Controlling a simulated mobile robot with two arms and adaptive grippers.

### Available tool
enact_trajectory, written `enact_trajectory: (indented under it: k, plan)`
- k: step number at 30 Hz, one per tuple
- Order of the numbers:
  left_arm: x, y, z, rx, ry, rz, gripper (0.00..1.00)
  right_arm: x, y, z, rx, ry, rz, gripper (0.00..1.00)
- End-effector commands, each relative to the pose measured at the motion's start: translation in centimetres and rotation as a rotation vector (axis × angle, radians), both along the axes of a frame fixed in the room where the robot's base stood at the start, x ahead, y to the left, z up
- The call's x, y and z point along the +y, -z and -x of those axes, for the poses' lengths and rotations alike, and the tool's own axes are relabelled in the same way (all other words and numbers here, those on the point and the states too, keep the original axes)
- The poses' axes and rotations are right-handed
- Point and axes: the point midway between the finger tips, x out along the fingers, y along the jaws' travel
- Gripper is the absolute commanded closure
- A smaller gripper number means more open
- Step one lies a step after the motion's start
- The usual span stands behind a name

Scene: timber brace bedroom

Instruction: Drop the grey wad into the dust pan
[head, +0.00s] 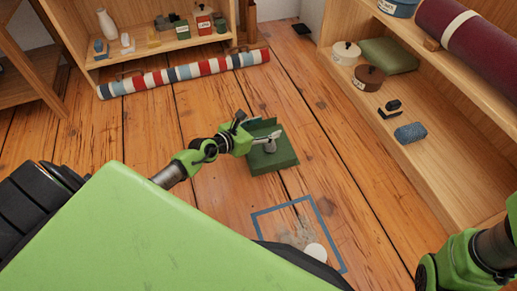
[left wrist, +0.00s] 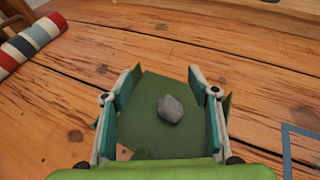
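The green dust pan (head: 285,160) lies on the wooden floor in the middle of the head view. It also shows below my gripper in the left wrist view (left wrist: 150,85). The grey wad (left wrist: 170,109) appears over the pan's floor, between my fingers and apart from both; whether it rests on the pan is hard to tell. It shows small in the head view (head: 270,146). My left gripper (head: 263,134) is wide open above the pan, its fingers either side of the wad in the left wrist view (left wrist: 165,82). My right gripper is not visible.
A blue square outline (head: 262,212) with greyish marks inside is on the floor in front of the pan. A striped roll (head: 185,74) lies at the back left. Wooden shelves with pots (head: 369,77) stand on the right. Floor around the pan is clear.

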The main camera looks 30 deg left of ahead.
Motion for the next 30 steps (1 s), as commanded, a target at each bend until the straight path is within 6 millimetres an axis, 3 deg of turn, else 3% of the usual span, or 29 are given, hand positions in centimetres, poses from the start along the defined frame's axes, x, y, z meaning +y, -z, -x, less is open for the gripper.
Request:
enact_trajectory:
  k: [8, 21, 30]
  plan:
    - [0.4, -0.3, 1.2, 0.001, 0.0, -0.001, 0.46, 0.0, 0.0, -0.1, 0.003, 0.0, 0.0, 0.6]
    - [2.4, -3.2, 7.9, 0.003, 0.001, -0.001, 0.46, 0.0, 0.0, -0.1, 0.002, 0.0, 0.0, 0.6]
    - [3.3, -4.4, 10.3, 0.001, 0.0, -0.001, 0.46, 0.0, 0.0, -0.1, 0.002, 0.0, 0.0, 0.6]
